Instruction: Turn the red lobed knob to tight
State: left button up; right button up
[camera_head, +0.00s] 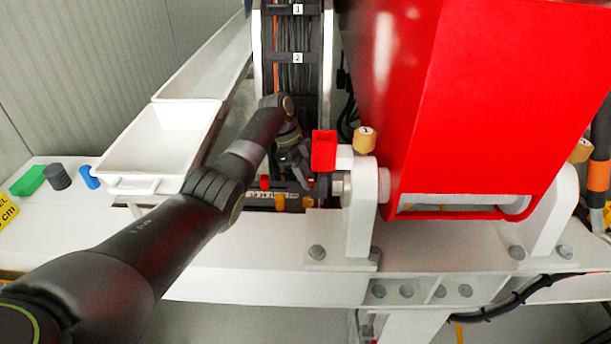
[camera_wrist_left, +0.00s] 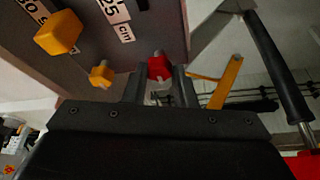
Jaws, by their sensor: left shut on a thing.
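The red lobed knob (camera_wrist_left: 159,66) shows in the left wrist view, on a grey panel below a label reading "25 cm". My left gripper (camera_wrist_left: 159,84) is shut on it, with one dark finger on each side. In the head view my left gripper (camera_head: 303,178) is low beside the red box, at the end of my dark arm. My right gripper is not in view.
Yellow knobs (camera_wrist_left: 59,32) and (camera_wrist_left: 101,75) sit left of the red knob, and a yellow lever (camera_wrist_left: 226,82) is close on its right. A large red housing (camera_head: 480,100) stands to the right. A white tray (camera_head: 165,140) is at left.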

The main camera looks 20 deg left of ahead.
pick_arm(q)
jog(key=o, duration=1)
jog(key=p+v, duration=1)
jog(key=v, duration=0.7)
jog(key=shift+r, duration=0.25)
jog(key=shift+f, duration=0.1)
